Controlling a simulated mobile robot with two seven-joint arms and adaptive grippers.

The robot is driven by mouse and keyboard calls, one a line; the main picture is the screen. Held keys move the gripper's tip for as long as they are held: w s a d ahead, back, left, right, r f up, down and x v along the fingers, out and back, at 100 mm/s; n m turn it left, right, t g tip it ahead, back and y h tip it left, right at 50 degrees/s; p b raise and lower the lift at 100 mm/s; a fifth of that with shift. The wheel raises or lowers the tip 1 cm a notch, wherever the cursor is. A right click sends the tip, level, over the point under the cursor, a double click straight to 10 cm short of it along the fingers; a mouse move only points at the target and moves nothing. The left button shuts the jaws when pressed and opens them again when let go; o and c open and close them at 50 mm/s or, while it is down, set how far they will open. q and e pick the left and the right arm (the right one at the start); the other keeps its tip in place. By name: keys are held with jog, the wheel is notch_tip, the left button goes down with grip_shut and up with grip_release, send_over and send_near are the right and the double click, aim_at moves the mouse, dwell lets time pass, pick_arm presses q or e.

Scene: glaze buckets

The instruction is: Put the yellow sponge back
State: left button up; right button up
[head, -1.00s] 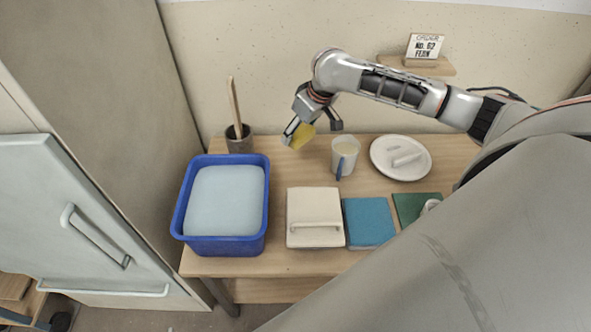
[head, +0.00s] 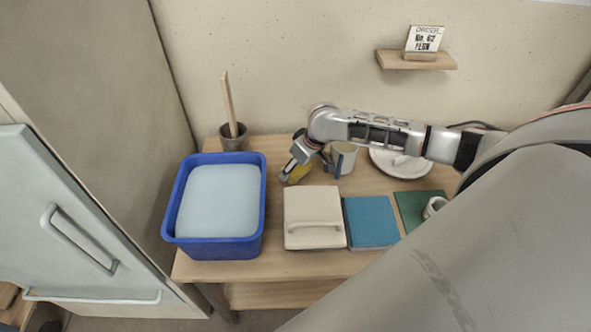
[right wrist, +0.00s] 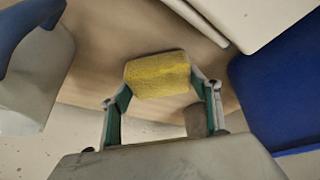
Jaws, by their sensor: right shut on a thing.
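The yellow sponge (head: 298,173) is held between the fingers of my right gripper (head: 302,168), low over the back of the table, between the blue tub and the mug. I cannot tell whether it touches the table top. In the right wrist view the sponge (right wrist: 158,74) sits across the fingertips of the gripper (right wrist: 163,88), which is shut on it. The arm hides part of the sponge and mug in the head view. My left gripper is not in view.
The blue tub (head: 168,222) with pale liquid stands left. A mug (head: 347,157) is right of the gripper. In front are a cream lidded box (head: 312,212) and a blue block (head: 371,220). A pot with a stick (head: 233,140) and a white lid (head: 420,167) stand behind.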

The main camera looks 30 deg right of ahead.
jog(key=shift+f, duration=0.55)
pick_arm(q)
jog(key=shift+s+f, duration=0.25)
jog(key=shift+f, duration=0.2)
pick_arm(e)
jog(key=shift+r, duration=0.1)
jog(key=o, duration=0.9)
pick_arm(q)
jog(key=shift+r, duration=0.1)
